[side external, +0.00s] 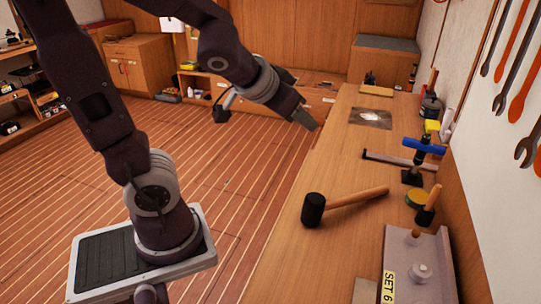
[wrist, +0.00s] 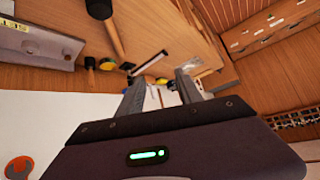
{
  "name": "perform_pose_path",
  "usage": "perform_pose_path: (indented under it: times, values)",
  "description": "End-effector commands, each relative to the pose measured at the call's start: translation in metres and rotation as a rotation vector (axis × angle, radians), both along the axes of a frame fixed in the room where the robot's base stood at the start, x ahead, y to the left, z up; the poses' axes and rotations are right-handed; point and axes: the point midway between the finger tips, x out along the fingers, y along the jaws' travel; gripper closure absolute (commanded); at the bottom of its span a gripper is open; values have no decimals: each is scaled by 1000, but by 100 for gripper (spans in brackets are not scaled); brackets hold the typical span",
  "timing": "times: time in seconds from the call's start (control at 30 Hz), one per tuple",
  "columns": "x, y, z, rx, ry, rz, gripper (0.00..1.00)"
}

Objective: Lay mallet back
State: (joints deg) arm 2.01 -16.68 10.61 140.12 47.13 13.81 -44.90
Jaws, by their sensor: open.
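The mallet with a black head and wooden handle (side external: 347,201) lies on its side on the wooden bench, its head toward the bench's left edge. In the wrist view part of the mallet (wrist: 112,30) shows at the top, cut off by the frame. My gripper (side external: 305,120) is open and empty, above the far left edge of the bench and well apart from the mallet. In the wrist view its two fingers (wrist: 160,88) are spread with nothing held between them.
A grey metal fixture (side external: 432,246) marked "SET 6" stands at the near right.

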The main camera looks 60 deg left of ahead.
Motion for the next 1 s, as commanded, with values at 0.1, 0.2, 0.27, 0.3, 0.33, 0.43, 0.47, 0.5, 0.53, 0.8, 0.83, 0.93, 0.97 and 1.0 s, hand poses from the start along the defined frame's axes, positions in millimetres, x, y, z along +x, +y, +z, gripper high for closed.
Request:
perform_pose_path:
  times: [0.1, 0.2, 0.27, 0.3, 0.33, 0.43, 0.47, 0.5, 0.53, 0.8, 0.83, 0.93, 0.97, 1.0]
  values:
    - [-72, -31, 12, -21, 139, -14, 58]
    - [-120, -71, 11, -81, 248, -130, 58]
    - [-137, -88, 10, -105, 285, -191, 58]
    - [-144, -96, 10, -116, 300, -219, 58]
    - [-147, -99, 10, -121, 307, -232, 58]
    - [-149, -101, 9, -126, 314, -243, 58]
    - [-149, -101, 9, -126, 314, -243, 58]
    - [-149, -101, 9, -126, 314, -241, 58]
    - [-149, -101, 9, -126, 314, -241, 58]
    - [-149, -101, 10, -125, 313, -240, 58]
    - [-149, -101, 10, -125, 313, -240, 58]
    - [-149, -101, 10, -125, 313, -240, 58]
    - [-149, -101, 10, -125, 313, -240, 58]
    - [-149, -101, 10, -125, 313, -240, 58]
